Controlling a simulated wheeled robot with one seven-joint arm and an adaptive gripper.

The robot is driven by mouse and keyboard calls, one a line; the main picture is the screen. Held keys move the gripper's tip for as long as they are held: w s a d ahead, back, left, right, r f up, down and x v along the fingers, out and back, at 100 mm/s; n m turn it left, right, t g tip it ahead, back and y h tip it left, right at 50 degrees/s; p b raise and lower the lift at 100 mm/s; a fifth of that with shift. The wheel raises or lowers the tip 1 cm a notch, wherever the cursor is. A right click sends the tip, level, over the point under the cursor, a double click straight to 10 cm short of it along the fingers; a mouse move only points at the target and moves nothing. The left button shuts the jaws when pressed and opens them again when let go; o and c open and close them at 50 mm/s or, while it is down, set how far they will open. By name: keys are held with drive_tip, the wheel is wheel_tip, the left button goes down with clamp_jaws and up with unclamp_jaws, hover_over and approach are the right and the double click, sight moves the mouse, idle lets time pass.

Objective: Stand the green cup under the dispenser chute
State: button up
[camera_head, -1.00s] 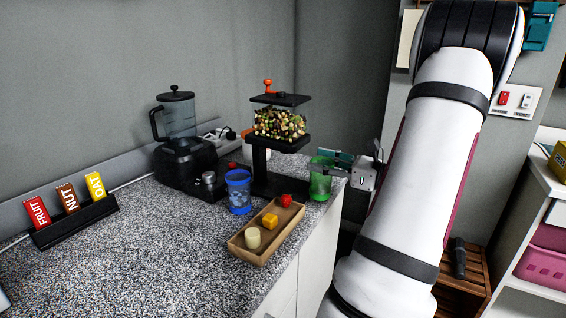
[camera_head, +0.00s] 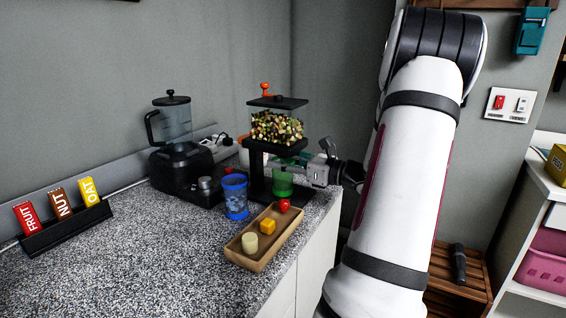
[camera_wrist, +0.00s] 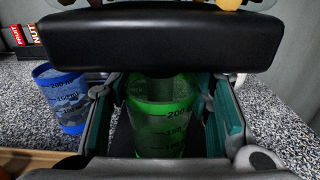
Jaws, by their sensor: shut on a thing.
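The green cup (camera_head: 283,182) is upright at the dispenser's base, below its chute side, in the head view. It also shows in the wrist view (camera_wrist: 165,120) between teal finger pads. My gripper (camera_head: 290,168) is shut on the green cup, reaching in from the right. The dispenser (camera_head: 277,127) is a black stand with a clear hopper of mixed nuts and an orange knob on top. Its black underside (camera_wrist: 150,40) spans the upper wrist view, above and beyond the cup. The chute opening itself is hidden, and I cannot tell whether the cup touches the base.
A blue cup (camera_head: 235,196) stands left of the dispenser. A blender (camera_head: 180,150) stands behind left. A rack (camera_head: 68,228) of FRUIT, NUT and OAT bars is far left. The counter's front left is clear.

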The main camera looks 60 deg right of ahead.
drive_tip(key=shift+f, duration=0.15)
drive_tip(key=o, duration=1.1)
drive_tip(key=shift+r, duration=0.2)
drive_tip(key=s, duration=0.4)
drive_tip(key=s+p, duration=0.1)
drive_tip(key=s, duration=0.3)
drive_tip(key=s+d, duration=0.1)
drive_tip(key=s, duration=0.3)
drive_tip(key=shift+p, duration=0.3)
